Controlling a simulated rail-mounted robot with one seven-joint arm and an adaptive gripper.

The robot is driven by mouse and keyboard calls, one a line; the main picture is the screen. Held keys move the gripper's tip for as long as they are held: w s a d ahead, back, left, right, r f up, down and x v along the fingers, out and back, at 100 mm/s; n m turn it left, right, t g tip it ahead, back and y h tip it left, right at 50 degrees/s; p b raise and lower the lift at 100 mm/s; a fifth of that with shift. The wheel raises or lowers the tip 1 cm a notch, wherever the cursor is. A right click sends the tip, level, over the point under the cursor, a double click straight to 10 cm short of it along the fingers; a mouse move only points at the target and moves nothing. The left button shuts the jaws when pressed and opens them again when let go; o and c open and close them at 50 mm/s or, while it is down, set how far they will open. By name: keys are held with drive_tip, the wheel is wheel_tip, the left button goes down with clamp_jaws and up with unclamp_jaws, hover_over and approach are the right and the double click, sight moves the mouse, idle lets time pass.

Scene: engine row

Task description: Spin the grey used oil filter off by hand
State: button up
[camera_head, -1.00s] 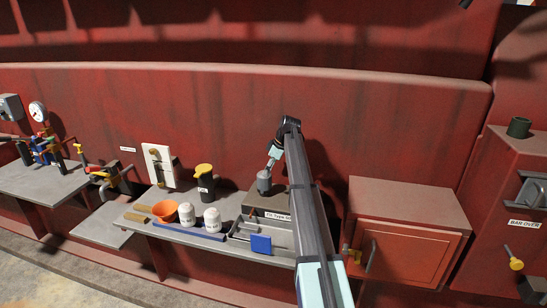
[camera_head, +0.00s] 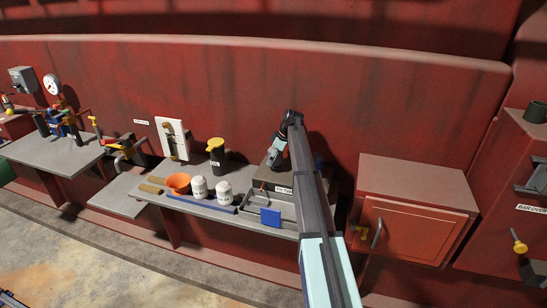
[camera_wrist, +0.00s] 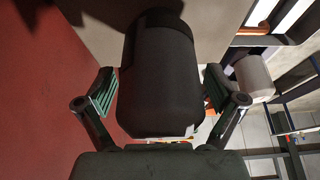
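The grey used oil filter fills the middle of the wrist view as a dark cylinder (camera_wrist: 160,75); its far end is against a brown surface. In the head view I cannot pick it out behind my gripper (camera_head: 271,158), which is low over the labelled block (camera_head: 285,182). In the wrist view the green-padded fingers of my gripper (camera_wrist: 160,90) stand one on each side of the filter, near its closer end. The pads lie close to its sides; I cannot tell whether they press on it.
Two white canisters (camera_head: 199,188), an orange funnel (camera_head: 178,183) and a black can with a yellow top (camera_head: 216,153) stand on the bench left of the block. A tray (camera_head: 254,206) with a blue item (camera_head: 270,217) lies in front. A red cabinet (camera_head: 405,235) stands at right.

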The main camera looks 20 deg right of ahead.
drive_tip(key=shift+s, duration=0.1)
drive_tip(key=c, duration=1)
